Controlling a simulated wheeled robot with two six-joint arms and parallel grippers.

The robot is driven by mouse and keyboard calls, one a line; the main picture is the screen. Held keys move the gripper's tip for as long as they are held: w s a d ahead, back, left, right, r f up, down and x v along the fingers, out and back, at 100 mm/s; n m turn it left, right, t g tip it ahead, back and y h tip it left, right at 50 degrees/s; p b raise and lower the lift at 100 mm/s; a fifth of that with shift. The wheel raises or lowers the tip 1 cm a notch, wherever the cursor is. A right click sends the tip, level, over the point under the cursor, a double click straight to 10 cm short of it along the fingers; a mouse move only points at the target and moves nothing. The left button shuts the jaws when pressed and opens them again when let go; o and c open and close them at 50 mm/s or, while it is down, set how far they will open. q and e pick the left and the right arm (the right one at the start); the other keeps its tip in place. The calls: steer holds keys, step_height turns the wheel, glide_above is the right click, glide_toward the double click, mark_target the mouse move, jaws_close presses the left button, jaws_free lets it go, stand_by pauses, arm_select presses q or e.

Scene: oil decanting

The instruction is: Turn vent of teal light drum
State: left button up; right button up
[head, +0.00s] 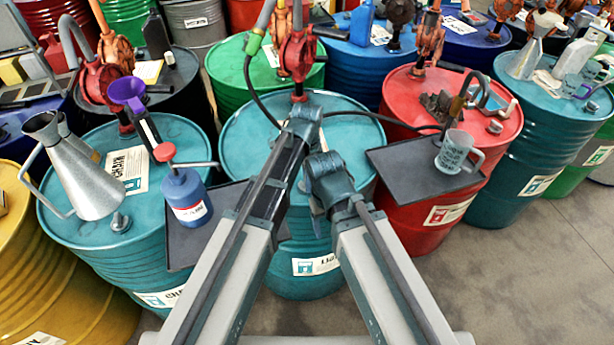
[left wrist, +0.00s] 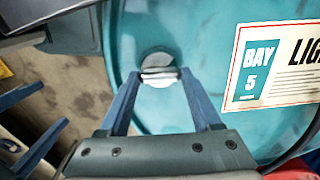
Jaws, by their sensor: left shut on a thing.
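The teal light drum (head: 247,150) stands in the middle of the head view, its front label (head: 316,264) partly readable. The left wrist view shows its teal top and a paper label (left wrist: 275,65) reading "BAY 5" and "LIG". The vent (left wrist: 160,58) is a small round metal fitting near the rim. My left gripper (left wrist: 159,76) has its blue fingertips on both sides of the vent's bar and is shut on it. In the head view my arms hide the vent and both fingertips. Blue fingers, apparently my right gripper (left wrist: 40,108), stand apart and empty at the wrist view's left edge.
A teal chain drum (head: 85,225) with a metal can (head: 85,175) is at left. A red drum (head: 430,215) and a dark tray with a clear jug (head: 455,152) are at right. Grey floor is free at lower right.

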arm_select(q)
steer(key=n, duration=1.3)
steer(key=shift+n, duration=2)
steer(key=o, duration=1.4)
